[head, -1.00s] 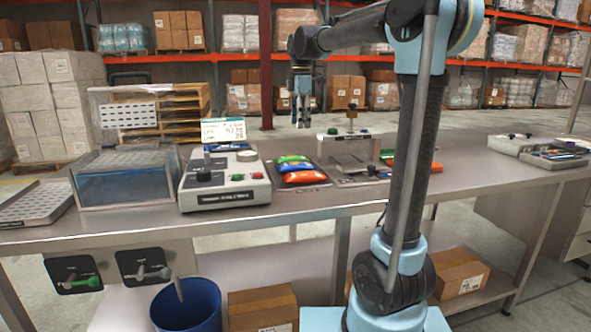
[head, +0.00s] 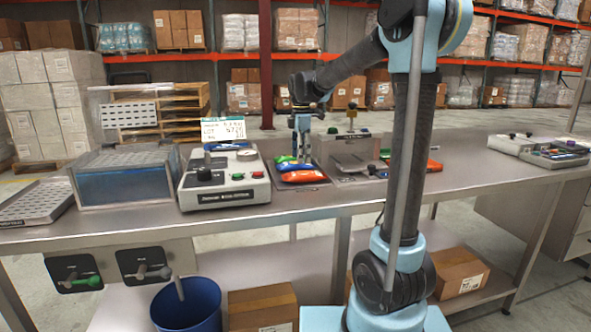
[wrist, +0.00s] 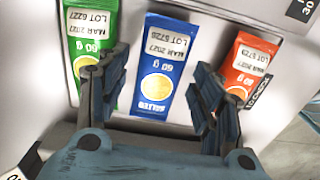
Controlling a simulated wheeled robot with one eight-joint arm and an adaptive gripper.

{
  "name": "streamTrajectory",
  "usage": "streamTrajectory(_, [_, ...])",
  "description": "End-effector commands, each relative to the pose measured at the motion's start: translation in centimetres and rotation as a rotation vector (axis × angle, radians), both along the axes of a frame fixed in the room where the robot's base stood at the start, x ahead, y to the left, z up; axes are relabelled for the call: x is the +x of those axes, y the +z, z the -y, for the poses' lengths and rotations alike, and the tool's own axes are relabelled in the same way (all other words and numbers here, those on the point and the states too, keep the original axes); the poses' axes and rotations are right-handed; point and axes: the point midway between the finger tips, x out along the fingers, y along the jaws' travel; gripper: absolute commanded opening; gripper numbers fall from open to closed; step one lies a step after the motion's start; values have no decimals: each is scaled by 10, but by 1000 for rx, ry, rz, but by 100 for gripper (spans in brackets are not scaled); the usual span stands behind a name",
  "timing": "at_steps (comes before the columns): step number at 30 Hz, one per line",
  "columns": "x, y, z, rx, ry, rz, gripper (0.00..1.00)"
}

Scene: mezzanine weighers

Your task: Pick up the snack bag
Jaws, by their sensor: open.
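In the wrist view the green bag (wrist: 92,45), the blue bag (wrist: 165,65) and the orange bag (wrist: 245,68) lie side by side, with printed lot labels. My gripper (head: 302,154) is open and points down over the bags. In the wrist view my gripper (wrist: 160,75) frames the blue bag between its fingers, overlapping the green and orange bags' edges. I see no contact; the gap below is hard to judge.
A metal device (head: 348,150) stands close on the right. A clear blue-tinted bin (head: 125,185) is farther left.

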Motion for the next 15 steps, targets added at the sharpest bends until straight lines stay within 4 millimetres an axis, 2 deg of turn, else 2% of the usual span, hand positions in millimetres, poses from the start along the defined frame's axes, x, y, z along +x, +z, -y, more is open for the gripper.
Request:
streamTrajectory(6, [-1, -27, 0, 0, 0, 0, 60])
streamTrajectory(15, [-2, -34, 0, 0, 0, 0, 60])
